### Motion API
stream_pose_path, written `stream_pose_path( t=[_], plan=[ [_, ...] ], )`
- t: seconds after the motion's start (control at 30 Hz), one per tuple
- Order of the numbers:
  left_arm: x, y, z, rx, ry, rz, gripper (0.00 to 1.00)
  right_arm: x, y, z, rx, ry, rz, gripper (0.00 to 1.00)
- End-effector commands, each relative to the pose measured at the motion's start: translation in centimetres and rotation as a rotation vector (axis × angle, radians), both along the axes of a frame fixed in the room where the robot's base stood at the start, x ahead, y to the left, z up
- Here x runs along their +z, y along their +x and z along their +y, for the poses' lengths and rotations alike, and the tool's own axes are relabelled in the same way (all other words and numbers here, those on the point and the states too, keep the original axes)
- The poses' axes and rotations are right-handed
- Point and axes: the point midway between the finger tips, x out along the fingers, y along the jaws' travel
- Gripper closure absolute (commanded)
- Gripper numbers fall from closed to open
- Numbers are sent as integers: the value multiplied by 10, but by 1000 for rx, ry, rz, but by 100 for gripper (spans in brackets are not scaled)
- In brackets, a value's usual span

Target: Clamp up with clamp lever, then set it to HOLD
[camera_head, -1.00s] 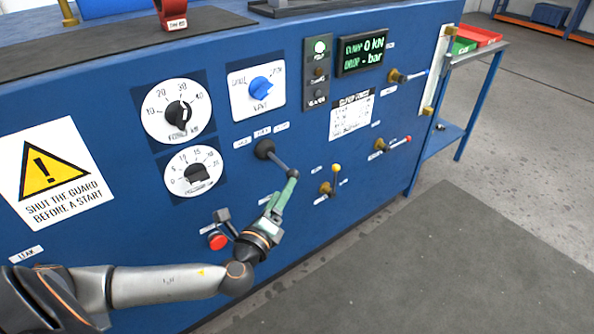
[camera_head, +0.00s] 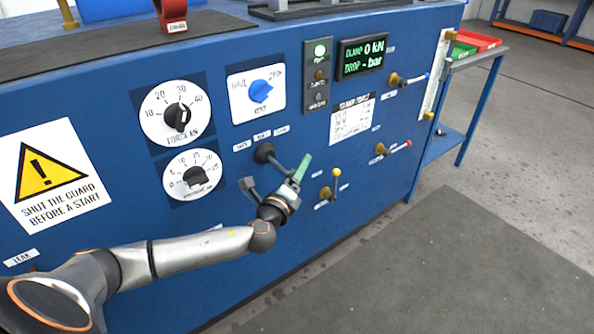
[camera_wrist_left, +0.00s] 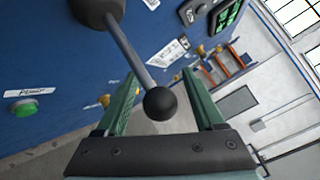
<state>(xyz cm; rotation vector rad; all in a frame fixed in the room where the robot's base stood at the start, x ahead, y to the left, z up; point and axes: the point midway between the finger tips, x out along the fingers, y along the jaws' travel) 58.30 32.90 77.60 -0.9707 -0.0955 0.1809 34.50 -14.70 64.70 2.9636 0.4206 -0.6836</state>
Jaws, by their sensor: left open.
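The clamp lever (camera_head: 264,152) has a black hub below three small labels on the blue panel. Its grey rod points down and right in the head view. In the left wrist view the lever's rod (camera_wrist_left: 132,50) ends in a black ball knob, which lies between my two green fingers. My left gripper (camera_head: 299,175) is open around the knob; the left wrist view shows the gripper (camera_wrist_left: 158,80) with gaps on both sides. The display (camera_head: 362,54) reads clamp 0 kN and drop - bar. My right gripper is not in view.
A yellow-knobbed valve lever (camera_head: 331,187) is just right of my left gripper. Two dials (camera_head: 176,113) and a blue selector knob (camera_head: 261,90) are above left. A green lamp (camera_head: 320,50) is lit.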

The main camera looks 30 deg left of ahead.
Motion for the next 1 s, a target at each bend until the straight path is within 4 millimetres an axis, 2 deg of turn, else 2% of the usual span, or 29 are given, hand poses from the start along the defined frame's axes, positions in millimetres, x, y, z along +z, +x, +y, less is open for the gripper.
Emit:
stream_pose_path(
  t=[0.07,0.63,1.0],
  plan=[
    [0,0,0,0,0,0,36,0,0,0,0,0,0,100],
    [0,0,0,1,0,0,100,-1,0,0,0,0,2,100],
    [0,-1,1,1,1,0,100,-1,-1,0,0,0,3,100]
  ],
)
